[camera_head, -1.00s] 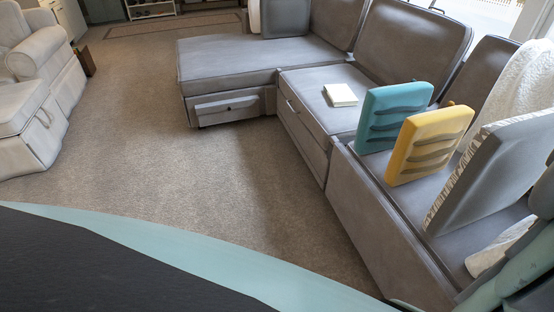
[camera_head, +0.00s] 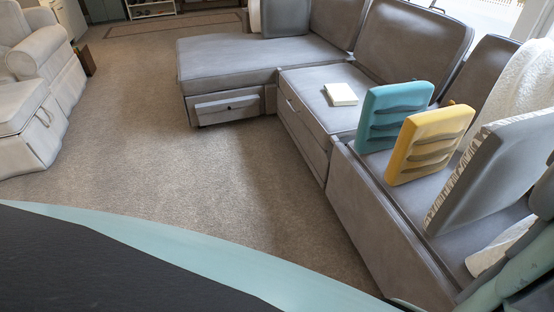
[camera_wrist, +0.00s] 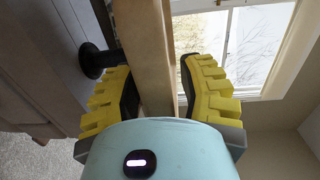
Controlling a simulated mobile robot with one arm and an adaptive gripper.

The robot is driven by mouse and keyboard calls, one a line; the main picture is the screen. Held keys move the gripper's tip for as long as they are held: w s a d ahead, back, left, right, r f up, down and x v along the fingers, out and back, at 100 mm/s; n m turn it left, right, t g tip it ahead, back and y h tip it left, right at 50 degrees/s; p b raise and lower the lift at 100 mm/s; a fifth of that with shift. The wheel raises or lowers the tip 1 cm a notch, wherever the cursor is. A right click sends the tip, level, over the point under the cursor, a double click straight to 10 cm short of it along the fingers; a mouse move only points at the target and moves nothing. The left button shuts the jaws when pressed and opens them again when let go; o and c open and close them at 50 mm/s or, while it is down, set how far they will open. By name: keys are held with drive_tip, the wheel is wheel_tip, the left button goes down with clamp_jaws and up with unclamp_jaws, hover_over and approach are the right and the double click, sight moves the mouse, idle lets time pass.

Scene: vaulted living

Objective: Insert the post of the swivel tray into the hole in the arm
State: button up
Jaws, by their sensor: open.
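In the wrist view, a tan wooden board, apparently the swivel tray (camera_wrist: 153,45), runs up the picture between the fingers of my gripper (camera_wrist: 157,70). The yellow-padded fingers are open, one on each side of it. A short black post (camera_wrist: 92,60) with a wide round flange stands left of the board, its near end partly hidden by the left finger. The flange is close to a grey sofa surface, apparently the arm (camera_wrist: 45,75). I cannot tell whether the post is in the hole, which is not visible. The tray and gripper are not visible in the head view.
In the head view, a grey sectional sofa (camera_head: 225,58) fills the right side. A teal cushion (camera_head: 392,112), a yellow cushion (camera_head: 425,140) and a grey pillow (camera_head: 500,160) stand on it, with a pale book (camera_head: 341,94). A cream armchair (camera_head: 35,75) is at left. The carpet (camera_head: 170,150) between is clear.

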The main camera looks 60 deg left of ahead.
drive_tip(key=shift+s, duration=0.1)
drive_tip(key=v, duration=0.7)
drive_tip(key=shift+s, duration=0.2)
drive_tip(key=shift+r, duration=0.1)
idle(0.3)
